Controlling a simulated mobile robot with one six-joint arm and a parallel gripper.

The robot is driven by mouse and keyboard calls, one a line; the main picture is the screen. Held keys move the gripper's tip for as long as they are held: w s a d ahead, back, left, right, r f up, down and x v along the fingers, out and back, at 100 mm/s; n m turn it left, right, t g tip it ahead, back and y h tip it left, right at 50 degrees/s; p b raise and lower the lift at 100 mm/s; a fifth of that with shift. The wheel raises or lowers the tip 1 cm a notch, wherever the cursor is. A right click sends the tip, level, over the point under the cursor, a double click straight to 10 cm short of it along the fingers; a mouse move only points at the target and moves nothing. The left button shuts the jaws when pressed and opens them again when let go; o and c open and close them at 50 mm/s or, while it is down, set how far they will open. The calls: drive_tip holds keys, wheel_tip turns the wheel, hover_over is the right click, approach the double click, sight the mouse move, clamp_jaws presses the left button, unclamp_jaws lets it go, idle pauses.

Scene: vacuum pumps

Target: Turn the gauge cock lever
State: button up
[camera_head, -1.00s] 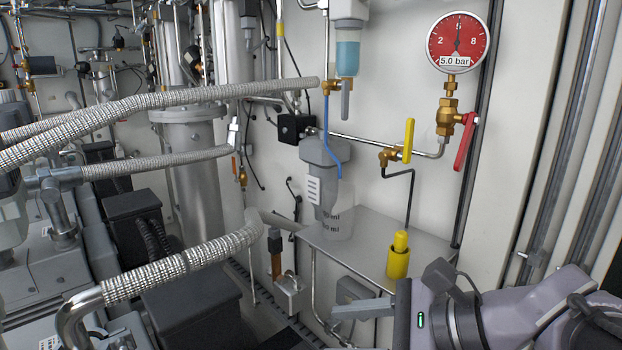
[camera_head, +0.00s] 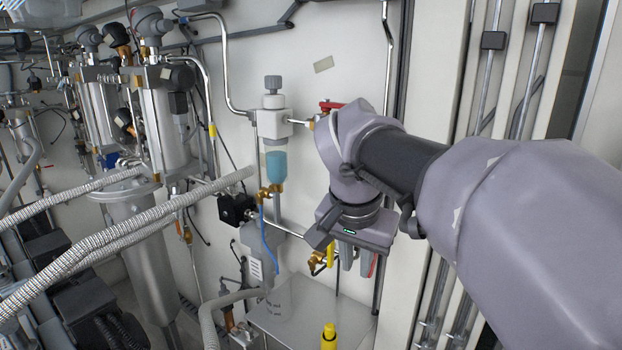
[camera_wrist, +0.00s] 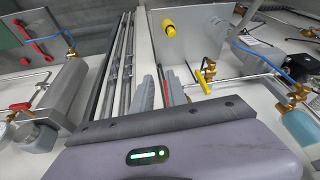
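I cannot tell whether either finger touches the lever. The pressure gauge and most of the brass cock body are hidden behind my arm in the head view.
A yellow lever (camera_head: 331,255) on a brass valve (camera_head: 316,262) sits close left of my gripper. It also shows in the wrist view (camera_wrist: 203,82). A blue-liquid bowl (camera_head: 275,165) and another red lever (camera_head: 331,105) are above.

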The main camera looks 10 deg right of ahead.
drive_tip(key=w+d+r+m+h+p, duration=0.1)
drive_tip(key=w+d+r+m+p, duration=0.15)
drive_tip(key=w+r+p, duration=0.4)
drive_tip(key=shift+n+g, duration=0.3)
drive_tip(key=shift+n, duration=0.15)
drive_tip(key=b+x, duration=0.1)
drive_tip(key=x, duration=0.4)
drive_tip(key=b+x, duration=0.2)
drive_tip(key=x, duration=0.3)
drive_tip(key=s+d+b+x, duration=0.1)
drive_tip(key=b+x, duration=0.1)
drive_tip(key=x, duration=0.4)
clamp_jaws()
